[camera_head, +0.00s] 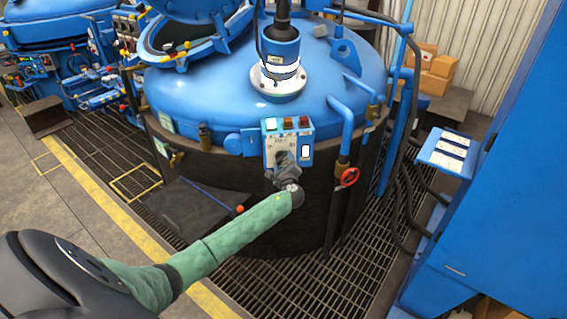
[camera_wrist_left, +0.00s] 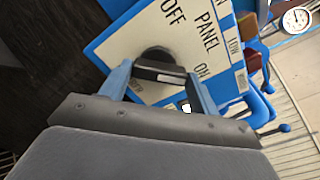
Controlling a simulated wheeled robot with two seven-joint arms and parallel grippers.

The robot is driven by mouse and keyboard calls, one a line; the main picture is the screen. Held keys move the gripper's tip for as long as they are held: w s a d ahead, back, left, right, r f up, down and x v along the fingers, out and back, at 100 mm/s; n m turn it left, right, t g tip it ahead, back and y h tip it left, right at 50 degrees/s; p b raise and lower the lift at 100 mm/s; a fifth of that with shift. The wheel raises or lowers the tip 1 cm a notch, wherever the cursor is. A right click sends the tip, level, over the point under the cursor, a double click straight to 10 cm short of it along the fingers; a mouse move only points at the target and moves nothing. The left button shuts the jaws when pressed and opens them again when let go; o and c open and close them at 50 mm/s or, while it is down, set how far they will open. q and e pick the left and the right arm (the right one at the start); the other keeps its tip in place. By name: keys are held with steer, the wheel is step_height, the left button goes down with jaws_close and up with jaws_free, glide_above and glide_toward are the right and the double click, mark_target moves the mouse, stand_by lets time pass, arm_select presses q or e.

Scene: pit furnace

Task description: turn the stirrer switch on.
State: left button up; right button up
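The stirrer control box (camera_head: 306,131) is a blue box with a pale front plate on the furnace's side. In the left wrist view its plate (camera_wrist_left: 190,28) reads OFF, PANEL and ON around a black rotary switch knob (camera_wrist_left: 160,68). My left gripper (camera_head: 282,167) is at the lower part of this plate, in front of the knob, and hides part of it. In the left wrist view its two fingers (camera_wrist_left: 159,77) are spread, one on each side of the knob. I cannot tell whether they touch it. My right gripper is out of view.
The blue furnace lid (camera_head: 205,88) with a stirrer motor (camera_head: 282,52) rises behind the box. A blue pipe and red valve wheel (camera_head: 348,177) stand close to the right. A blue cabinet (camera_head: 505,215) is further right. Grating (camera_head: 310,280) covers the floor below.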

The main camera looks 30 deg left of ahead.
arm_select(q)
steer(key=o, duration=0.4)
steer(key=shift+d+f, duration=0.1)
steer(key=shift+f, duration=0.05)
steer(key=shift+s+d, duration=0.2)
steer(key=shift+s, duration=0.05)
steer(key=shift+b+v, duration=1.4)
steer(key=shift+v, duration=2.2)
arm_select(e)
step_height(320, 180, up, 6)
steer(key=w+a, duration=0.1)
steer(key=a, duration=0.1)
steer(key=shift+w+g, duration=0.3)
